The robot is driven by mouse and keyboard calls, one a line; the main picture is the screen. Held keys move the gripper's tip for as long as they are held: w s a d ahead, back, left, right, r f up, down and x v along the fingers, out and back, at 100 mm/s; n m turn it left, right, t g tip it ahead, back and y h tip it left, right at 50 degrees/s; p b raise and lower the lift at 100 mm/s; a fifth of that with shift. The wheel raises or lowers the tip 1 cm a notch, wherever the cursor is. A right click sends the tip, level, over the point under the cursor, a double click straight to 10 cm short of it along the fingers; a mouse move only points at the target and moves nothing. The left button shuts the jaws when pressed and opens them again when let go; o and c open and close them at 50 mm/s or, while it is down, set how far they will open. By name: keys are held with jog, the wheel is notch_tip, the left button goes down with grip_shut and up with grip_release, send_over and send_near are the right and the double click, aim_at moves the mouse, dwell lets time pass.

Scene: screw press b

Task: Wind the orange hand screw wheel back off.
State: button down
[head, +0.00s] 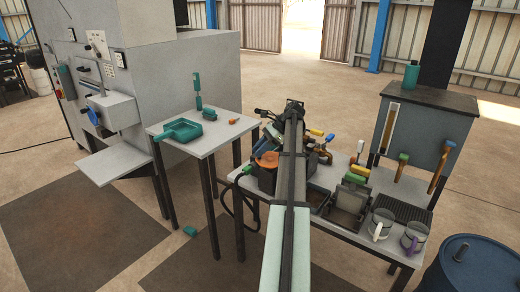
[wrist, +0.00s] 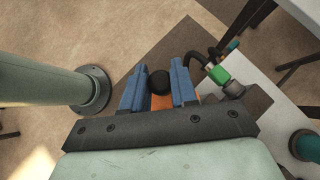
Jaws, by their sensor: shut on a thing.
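The orange hand screw wheel (head: 267,160) sits on a dark press body at the left part of the workbench in the head view. In the wrist view, my gripper (wrist: 159,85) has its two blue fingers on either side of a black round knob (wrist: 160,82). An orange part of the wheel (wrist: 161,102) shows below the knob, between the fingers. The gripper is shut on the wheel at this knob. In the head view my arm crosses in front of the press, and the fingers cannot be made out clearly. Much of the wheel is hidden in the wrist view.
A green hose fitting (wrist: 219,74) is close to the right finger. Dark open bins (head: 347,205) and two mugs (head: 381,222) stand on the bench to the right. A side table with a teal tray (head: 183,130) stands left. A blue drum (head: 462,262) is at lower right.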

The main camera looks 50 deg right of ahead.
jog(key=shift+a, duration=0.15)
dwell(0.3)
jog(key=c, duration=0.9)
grip_release()
